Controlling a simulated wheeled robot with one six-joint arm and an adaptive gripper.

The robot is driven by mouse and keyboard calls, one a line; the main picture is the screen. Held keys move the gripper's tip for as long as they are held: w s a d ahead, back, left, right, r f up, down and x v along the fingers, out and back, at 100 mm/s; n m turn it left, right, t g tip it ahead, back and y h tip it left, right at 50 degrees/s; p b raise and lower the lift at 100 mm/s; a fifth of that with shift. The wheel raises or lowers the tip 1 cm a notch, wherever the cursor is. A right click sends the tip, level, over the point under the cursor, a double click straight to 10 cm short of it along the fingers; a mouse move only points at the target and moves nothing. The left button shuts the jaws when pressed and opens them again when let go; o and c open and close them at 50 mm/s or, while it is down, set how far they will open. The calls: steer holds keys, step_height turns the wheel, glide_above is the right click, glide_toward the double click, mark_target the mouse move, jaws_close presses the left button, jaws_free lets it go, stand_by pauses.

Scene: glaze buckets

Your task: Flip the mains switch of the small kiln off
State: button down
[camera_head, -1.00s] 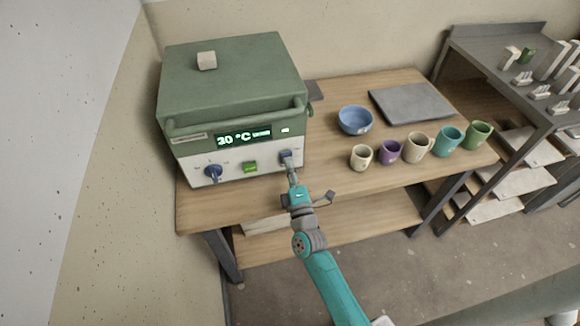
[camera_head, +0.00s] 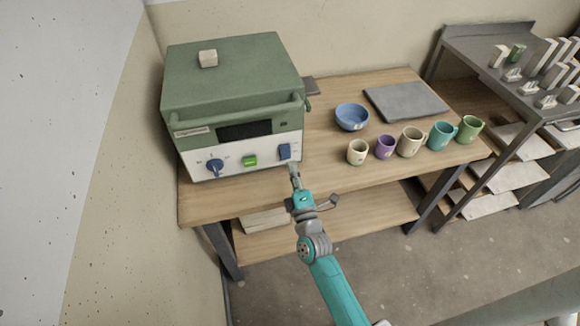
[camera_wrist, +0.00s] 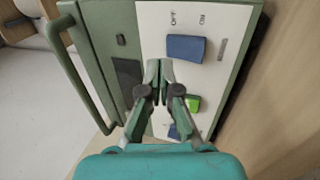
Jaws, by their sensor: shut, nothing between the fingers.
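The small kiln (camera_head: 235,85) is a green box with a white front panel, standing at the left end of the wooden table. Its display (camera_head: 244,131) is dark. The blue mains switch (camera_head: 285,151) is at the right of the panel. In the wrist view the blue switch (camera_wrist: 186,48) sits by the OFF and ON marks, its exact tilt hard to tell. A green button (camera_head: 249,161) and a blue knob (camera_head: 215,167) are further left. My gripper (camera_head: 294,168) is shut and empty, just below the switch and apart from it; it also shows in the wrist view (camera_wrist: 159,66).
A blue bowl (camera_head: 352,117), several mugs (camera_head: 411,141) in a row and a grey slab (camera_head: 406,101) stand on the table (camera_head: 330,172) to the right. A metal shelf (camera_head: 480,75) is further right. The floor in front is clear.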

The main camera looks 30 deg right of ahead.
steer(key=s+a, duration=0.2)
steer(key=s, duration=0.6)
steer(key=shift+s+a+r, duration=0.25)
steer(key=shift+r, duration=0.15)
steer(key=s+a+f+m+g+y, duration=0.1)
steer(key=s+a+f+m+y, duration=0.15)
steer(key=s, duration=0.65)
steer(key=s+a+f+m+g+y, duration=0.15)
steer(key=s+m, duration=0.25)
steer(key=s, duration=0.5)
steer(key=s+a+r+m+g+y, duration=0.1)
steer(key=s+a+r+m, duration=0.1)
steer(key=s, duration=0.6)
steer(key=s+a+r+m+g, duration=0.1)
steer(key=s+r+m+g, duration=0.1)
steer(key=s+m, duration=0.4)
steer(key=s+r, duration=0.1)
steer(key=s, duration=0.1)
steer(key=shift+s+a+r+y, duration=0.35)
steer(key=shift+r+y, duration=0.05)
